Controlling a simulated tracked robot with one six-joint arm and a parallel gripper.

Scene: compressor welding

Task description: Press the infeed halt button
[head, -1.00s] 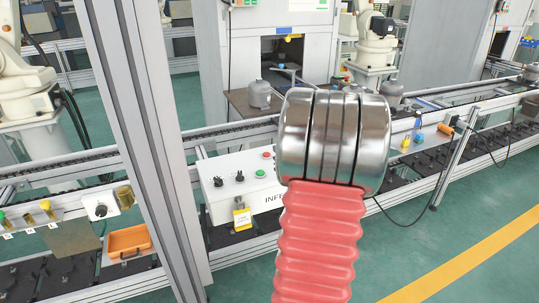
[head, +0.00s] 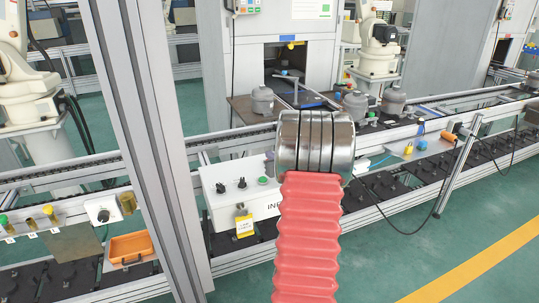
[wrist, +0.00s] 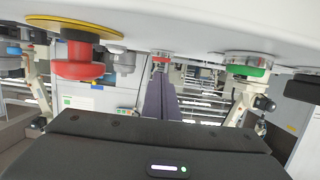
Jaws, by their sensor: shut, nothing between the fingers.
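The white control box (head: 239,192) stands on the conveyor edge, its label cut off after "INFE" by my arm. Its front shows two black knobs and a green button (head: 263,180); its right part is hidden behind my arm. In the wrist view the white panel fills the top, with a large red mushroom button (wrist: 80,62) on a yellow ring at left, a small red button (wrist: 160,58) in the middle and the green button (wrist: 248,66) at right. My gripper (wrist: 161,74) is shut and empty, fingertips at the small red button; I cannot tell whether they touch.
A grey upright post (head: 150,140) stands left of the box. A yellow tag (head: 244,226) hangs below its knobs. An orange tray (head: 131,247) lies at lower left. Grey compressors (head: 355,106) stand behind the arm. The green floor at right is clear.

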